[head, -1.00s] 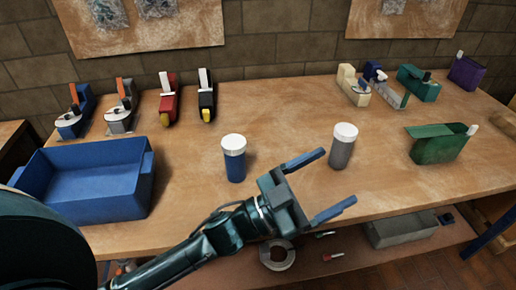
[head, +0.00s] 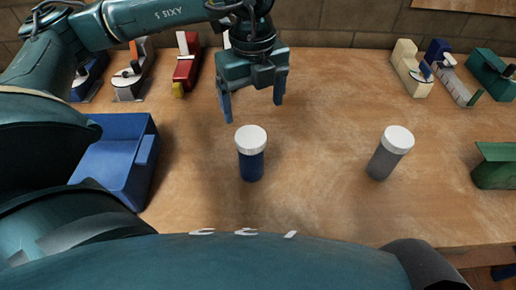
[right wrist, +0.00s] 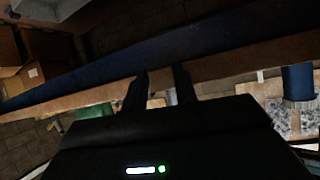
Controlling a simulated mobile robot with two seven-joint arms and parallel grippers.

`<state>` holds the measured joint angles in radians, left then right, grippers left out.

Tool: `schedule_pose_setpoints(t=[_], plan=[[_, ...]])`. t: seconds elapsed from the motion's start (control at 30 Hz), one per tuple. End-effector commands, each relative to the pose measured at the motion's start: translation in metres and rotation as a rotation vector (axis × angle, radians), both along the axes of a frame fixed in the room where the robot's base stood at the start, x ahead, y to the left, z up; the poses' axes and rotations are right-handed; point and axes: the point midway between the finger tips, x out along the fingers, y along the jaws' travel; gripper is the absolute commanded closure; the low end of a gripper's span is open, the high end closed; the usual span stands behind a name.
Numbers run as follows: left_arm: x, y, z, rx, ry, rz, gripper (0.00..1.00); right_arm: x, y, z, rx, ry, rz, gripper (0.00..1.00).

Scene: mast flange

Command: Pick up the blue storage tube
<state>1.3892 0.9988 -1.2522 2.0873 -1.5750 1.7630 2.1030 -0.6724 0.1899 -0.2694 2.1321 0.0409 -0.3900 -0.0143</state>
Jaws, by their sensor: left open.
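The blue storage tube (head: 251,166) stands upright on the wooden workbench in the head view, with a white ribbed lid. My left gripper (head: 253,106) reaches in from the upper left and points down, above and behind the tube in the picture. Its two blue fingers are spread, with nothing between them, and it does not appear to touch the tube. My right gripper (right wrist: 159,85) shows only in the right wrist view. Its two dark fingers stand apart with nothing seen between them.
A grey tube (head: 383,162) with a white lid stands to the right. A blue bin (head: 118,172) is at left, partly hidden by my arm. Tape dispensers and staplers line the back, including a red one (head: 187,68). A green holder (head: 496,166) is at right.

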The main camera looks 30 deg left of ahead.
Motion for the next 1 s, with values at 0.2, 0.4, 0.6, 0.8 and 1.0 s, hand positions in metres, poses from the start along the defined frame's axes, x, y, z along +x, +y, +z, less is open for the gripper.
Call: schedule_pose_setpoints(t=[0.2,0.4,0.6,0.8,1.0], plan=[[-0.002,0.002,-0.040,0.005,0.005,0.004,0.16,-0.003,0.001,0.000,-0.004,0.007,0.002,0.72],[-0.001,0.001,-0.068,0.002,0.001,0.003,0.16,-0.003,0.000,-0.001,-0.007,0.009,0.002,0.72],[-0.003,0.002,-0.081,0.002,0.003,0.002,0.16,-0.002,-0.001,0.001,-0.010,0.011,-0.003,0.72],[-0.008,0.004,-0.111,0.002,0.003,0.001,0.16,-0.001,-0.005,0.002,-0.018,0.017,-0.012,0.72],[-0.008,0.004,-0.126,0.001,0.001,0.002,0.16,0.000,-0.006,0.001,-0.017,0.021,-0.019,0.72]])
